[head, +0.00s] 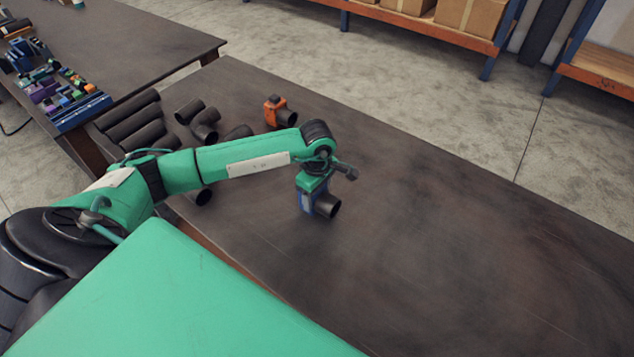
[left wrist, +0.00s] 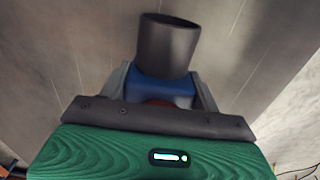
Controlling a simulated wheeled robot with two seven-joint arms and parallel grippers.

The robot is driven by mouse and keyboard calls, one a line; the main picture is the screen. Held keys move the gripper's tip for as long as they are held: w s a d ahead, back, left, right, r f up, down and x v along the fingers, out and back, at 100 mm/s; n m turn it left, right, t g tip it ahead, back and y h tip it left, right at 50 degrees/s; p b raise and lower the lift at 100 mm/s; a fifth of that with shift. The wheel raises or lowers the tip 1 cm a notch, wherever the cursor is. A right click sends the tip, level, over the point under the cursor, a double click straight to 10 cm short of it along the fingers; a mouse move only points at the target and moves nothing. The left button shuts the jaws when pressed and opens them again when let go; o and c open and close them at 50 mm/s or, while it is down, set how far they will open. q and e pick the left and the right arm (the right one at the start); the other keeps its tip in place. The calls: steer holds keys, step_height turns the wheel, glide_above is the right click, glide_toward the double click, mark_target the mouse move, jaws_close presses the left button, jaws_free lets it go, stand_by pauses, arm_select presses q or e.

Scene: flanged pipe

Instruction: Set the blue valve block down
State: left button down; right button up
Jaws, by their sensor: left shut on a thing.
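The blue valve block (head: 308,201) is below my left wrist in the head view, with a short dark pipe (head: 327,205) sticking out to its right. My left gripper (head: 310,188) points down and is shut on the blue valve block. In the left wrist view, the block (left wrist: 160,92) shows between the two grey fingers, with the dark pipe end (left wrist: 167,45) beyond it. The block is at or just above the dark table (head: 430,220); I cannot tell whether it touches. My right gripper is in neither view.
An orange valve block (head: 274,108) with a dark pipe stands at the table's back. Several dark pipe pieces (head: 140,125) lie at the left end. A second table (head: 130,35) with a blue bin (head: 85,110) is farther left. The table's right side is clear.

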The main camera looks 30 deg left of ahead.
arm_select(q)
steer(key=shift+f, duration=0.2)
steer(key=shift+f, duration=0.15)
steer(key=c, duration=0.6)
jaws_free()
steer(key=shift+f, duration=0.1)
steer(key=shift+o, duration=1.4)
steer(key=shift+s, duration=0.1)
